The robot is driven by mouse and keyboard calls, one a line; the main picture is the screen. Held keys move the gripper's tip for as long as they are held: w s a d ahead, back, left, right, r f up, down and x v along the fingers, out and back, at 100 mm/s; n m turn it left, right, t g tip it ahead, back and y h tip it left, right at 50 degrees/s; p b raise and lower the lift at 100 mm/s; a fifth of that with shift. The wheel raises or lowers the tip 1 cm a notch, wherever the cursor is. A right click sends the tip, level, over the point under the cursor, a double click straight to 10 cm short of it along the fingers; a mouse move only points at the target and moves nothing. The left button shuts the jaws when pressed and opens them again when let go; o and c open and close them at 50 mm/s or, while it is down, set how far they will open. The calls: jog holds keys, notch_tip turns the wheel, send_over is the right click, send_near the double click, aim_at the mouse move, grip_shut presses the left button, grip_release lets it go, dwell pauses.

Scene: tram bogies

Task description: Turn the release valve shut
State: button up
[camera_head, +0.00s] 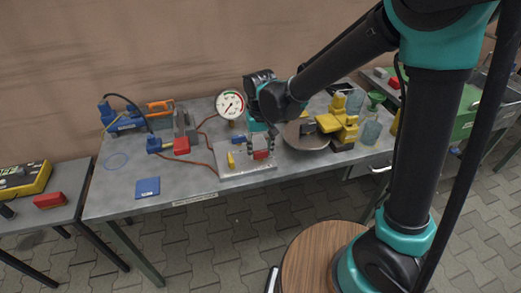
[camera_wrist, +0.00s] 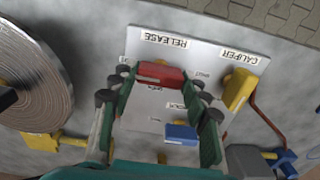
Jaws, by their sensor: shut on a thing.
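The release valve's red handle (camera_wrist: 160,73) lies beside the RELEASE label (camera_wrist: 165,40) on a pale plate (camera_wrist: 205,55) in the wrist view. It lies crosswise, roughly parallel to the label's line of text. My gripper (camera_wrist: 163,80) has its fingers at the two ends of the handle and is shut on it. In the head view the red handle (camera_head: 262,155) shows at the plate's right part, partly behind my gripper (camera_head: 257,148). Small position words on the plate are partly hidden by the handle and fingers.
A yellow handle (camera_wrist: 238,90) beside the CALIPER label and a blue handle (camera_wrist: 181,133) share the plate. A round gauge (camera_head: 229,105) stands behind it. A large metal disc (camera_wrist: 35,80) is close by. A blue pad (camera_head: 147,187) lies on the table's left.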

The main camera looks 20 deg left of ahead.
aim_at(261, 151)
jog(key=o, duration=1.2)
jog(key=shift+c, duration=0.2)
notch_tip(261, 151, up, 12)
